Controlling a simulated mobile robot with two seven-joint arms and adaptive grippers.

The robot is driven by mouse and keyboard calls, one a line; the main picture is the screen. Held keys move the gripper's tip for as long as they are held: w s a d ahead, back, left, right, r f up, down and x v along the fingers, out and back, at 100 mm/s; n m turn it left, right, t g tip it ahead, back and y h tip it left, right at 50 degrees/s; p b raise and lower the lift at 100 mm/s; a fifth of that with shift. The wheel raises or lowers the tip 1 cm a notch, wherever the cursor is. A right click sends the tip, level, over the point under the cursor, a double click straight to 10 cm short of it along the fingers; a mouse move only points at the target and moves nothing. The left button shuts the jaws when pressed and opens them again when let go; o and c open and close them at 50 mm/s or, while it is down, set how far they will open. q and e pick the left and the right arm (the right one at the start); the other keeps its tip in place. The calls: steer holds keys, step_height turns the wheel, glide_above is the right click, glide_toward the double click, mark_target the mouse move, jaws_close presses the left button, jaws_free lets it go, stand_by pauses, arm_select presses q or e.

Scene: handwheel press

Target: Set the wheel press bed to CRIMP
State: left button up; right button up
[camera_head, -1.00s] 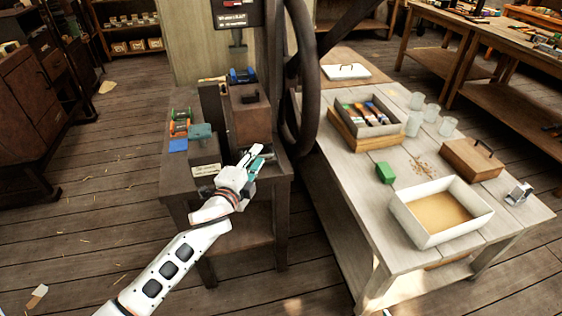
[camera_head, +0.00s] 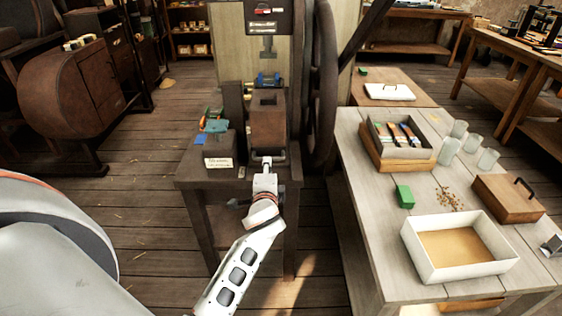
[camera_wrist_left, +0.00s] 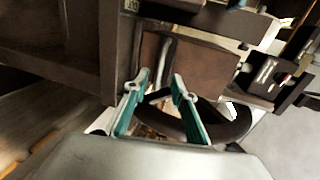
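The wheel press stands in the middle of the head view, with a dark spoked handwheel (camera_head: 325,85) on its right side and a grey ram (camera_head: 267,45) above. A brown block (camera_head: 268,122) with a dark hole in its top sits on the dark press table (camera_head: 190,172). My left gripper (camera_head: 267,161) is at the front of this block. In the left wrist view its teal fingers (camera_wrist_left: 160,85) are apart, with a slim grey bar (camera_wrist_left: 165,58) just beyond or between the tips; contact cannot be told. No CRIMP marking is readable. My right gripper is not in view.
A cream plaque (camera_head: 218,163) and a dark block with a teal-green top (camera_head: 215,125) stand left of the brown block. On the right, a pale bench holds a white tray (camera_head: 480,272), a green block (camera_head: 404,196), glass jars (camera_head: 447,152) and a wooden box (camera_head: 508,198).

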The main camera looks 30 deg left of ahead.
arm_select(q)
steer(key=x, duration=0.7)
steer(key=shift+w+a+f+b, duration=0.1)
steer(key=shift+w+a+b, duration=0.1)
steer(key=shift+a+b, duration=0.15)
jaws_close()
